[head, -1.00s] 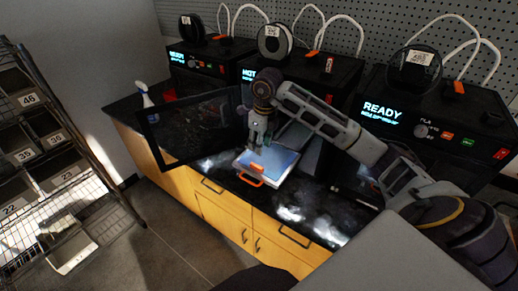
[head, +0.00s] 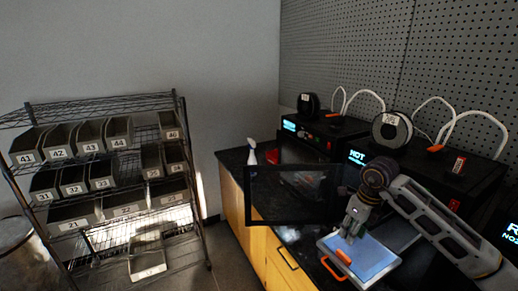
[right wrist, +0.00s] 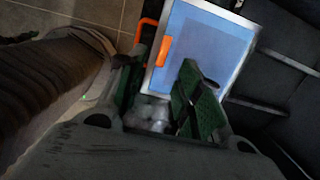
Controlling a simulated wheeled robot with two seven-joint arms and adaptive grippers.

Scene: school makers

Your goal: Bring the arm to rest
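My right gripper (head: 350,232) is at the front edge of the worktop, beside and apparently just above a blue-topped plate (head: 372,262). In the right wrist view its green-padded fingers (right wrist: 158,92) stand apart with no object gripped between them. The plate (right wrist: 212,45) has a pale rim, an orange block (head: 343,257) on its near side and an orange handle (head: 332,269). Whether a fingertip touches the plate I cannot tell. My right arm reaches in from the right. My left gripper is out of view.
An open dark printer door (head: 290,195) stands left of my gripper. Printers (head: 312,139) line the black counter (head: 235,158), with a white spray bottle (head: 251,152). A wire shelf (head: 105,107) of numbered bins stands left. Floor between is clear.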

